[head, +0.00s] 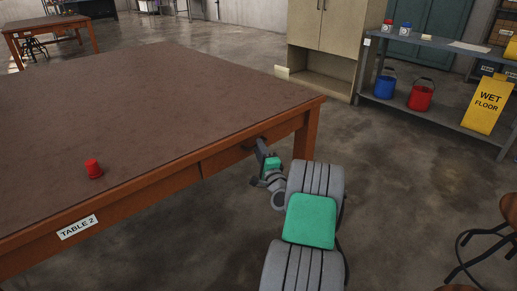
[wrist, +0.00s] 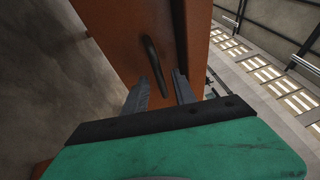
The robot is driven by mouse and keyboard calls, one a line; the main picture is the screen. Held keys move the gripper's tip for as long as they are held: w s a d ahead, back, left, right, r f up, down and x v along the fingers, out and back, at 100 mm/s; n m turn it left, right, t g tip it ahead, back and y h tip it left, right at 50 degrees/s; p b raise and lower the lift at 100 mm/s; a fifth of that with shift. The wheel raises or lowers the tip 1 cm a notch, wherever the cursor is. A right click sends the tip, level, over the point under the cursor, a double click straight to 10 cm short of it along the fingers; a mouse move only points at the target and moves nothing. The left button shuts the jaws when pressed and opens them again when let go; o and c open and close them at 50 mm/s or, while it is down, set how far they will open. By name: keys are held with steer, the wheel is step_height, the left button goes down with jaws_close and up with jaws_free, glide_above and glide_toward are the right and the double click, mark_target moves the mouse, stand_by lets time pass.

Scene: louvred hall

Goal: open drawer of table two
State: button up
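Table two (head: 140,110) has a brown top and an orange-brown wooden frame, with a "TABLE 2" label (head: 78,227) on its front edge. Its drawer (head: 228,157) looks shut, its front flush in the apron near the right corner. The dark bar handle (wrist: 154,60) shows in the wrist view, just beyond my fingertips. My gripper (head: 260,148) is at the drawer front in the head view. In the wrist view my gripper (wrist: 166,82) has its two fingers apart, one each side of the handle's lower end, with nothing held between them.
A stool (head: 487,240) is at the lower right. Floor between is clear.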

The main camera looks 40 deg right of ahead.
steer(key=shift+w+d, duration=0.2)
steer(key=shift+w, duration=0.15)
jaws_close()
stand_by(1.2)
